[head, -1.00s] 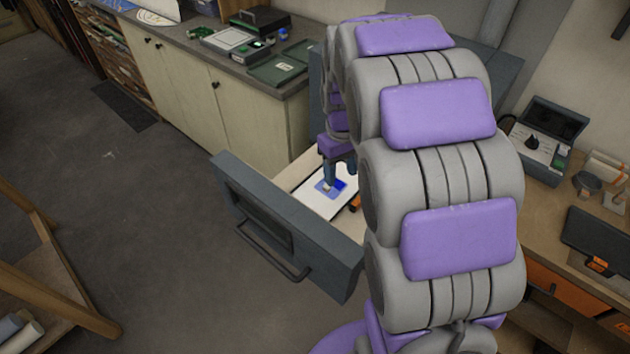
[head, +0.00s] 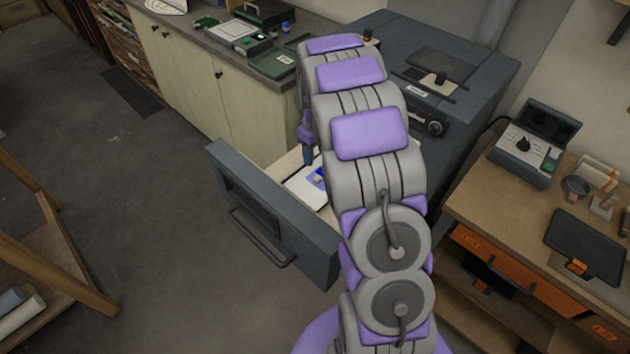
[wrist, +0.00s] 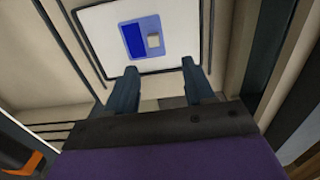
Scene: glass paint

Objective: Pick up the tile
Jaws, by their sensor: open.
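In the head view the tile (head: 319,178) is partly hidden by my arm. My gripper (wrist: 160,67) is open and empty, its two dark fingers apart. In the wrist view the tile shows beyond the fingertips, roughly between them, with no contact visible. In the head view my gripper (head: 308,155) is above the drawer, beside the tile.
The drawer belongs to a dark grey cabinet (head: 455,70); its walls surround the board. A counter with pale cupboards (head: 185,80) stands behind. A wooden bench (head: 530,215) with tools is on the right. The floor (head: 130,220) left of the drawer is clear.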

